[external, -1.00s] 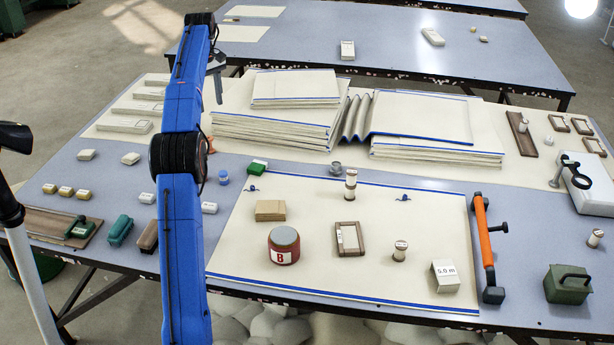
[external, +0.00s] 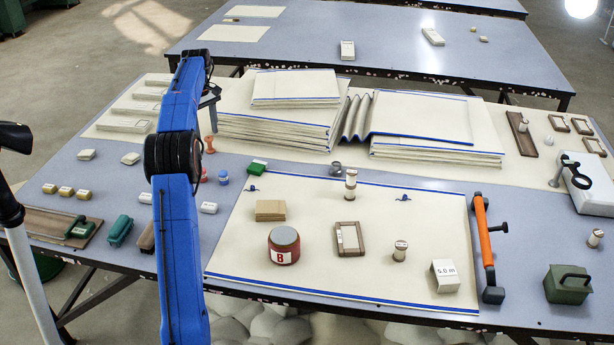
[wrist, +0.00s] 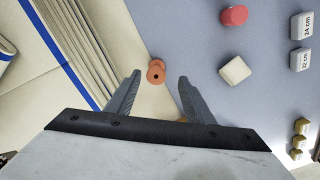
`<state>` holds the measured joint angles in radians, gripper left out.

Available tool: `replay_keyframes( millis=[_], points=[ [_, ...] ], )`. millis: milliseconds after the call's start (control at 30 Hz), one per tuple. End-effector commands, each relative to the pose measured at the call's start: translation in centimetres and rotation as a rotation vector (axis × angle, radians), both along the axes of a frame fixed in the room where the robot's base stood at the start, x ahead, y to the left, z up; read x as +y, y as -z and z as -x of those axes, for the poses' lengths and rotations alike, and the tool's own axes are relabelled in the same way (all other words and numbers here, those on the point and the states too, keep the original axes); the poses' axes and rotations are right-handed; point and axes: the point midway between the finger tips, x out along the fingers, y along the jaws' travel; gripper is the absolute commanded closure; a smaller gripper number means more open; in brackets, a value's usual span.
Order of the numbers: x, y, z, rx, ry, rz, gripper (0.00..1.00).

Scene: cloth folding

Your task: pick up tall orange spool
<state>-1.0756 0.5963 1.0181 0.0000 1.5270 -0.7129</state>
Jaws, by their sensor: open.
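The tall orange spool (external: 209,143) stands on the table just left of the folded cloth stacks. In the wrist view the orange spool (wrist: 156,72) shows from above, a little beyond and between the two fingertips. My gripper (wrist: 158,82) is open and empty, with a finger on each side of the spool's line. In the external view my gripper (external: 212,108) hangs above the spool, partly hidden by my blue arm.
Folded cloth stacks (external: 270,125) stand close to the spool's right. A red spool (wrist: 234,15) and a pale block (wrist: 235,70) sit nearby on the bare table. A blue spool (external: 223,178) stands nearer the front.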

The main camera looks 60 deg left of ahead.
Motion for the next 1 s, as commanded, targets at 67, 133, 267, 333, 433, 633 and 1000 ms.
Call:
replay_keyframes(
  millis=[67, 133, 267, 333, 433, 633, 1000],
  points=[
    [-0.1, 0.7, 0.0, 0.001, 0.000, 0.001, 0.52],
    [0.0, 0.9, 0.0, 0.000, 0.000, 0.000, 0.52],
    [0.0, 1.4, -0.1, 0.000, 0.000, 0.000, 0.52],
    [0.0, 1.9, -0.2, 0.001, 0.000, 0.001, 0.52],
    [0.1, 3.1, -0.4, 0.001, 0.001, 0.001, 0.52],
    [0.2, 5.7, -0.6, 0.001, 0.000, 0.001, 0.52],
    [0.2, 6.2, -0.6, 0.000, 0.000, 0.000, 0.71]
  ],
)
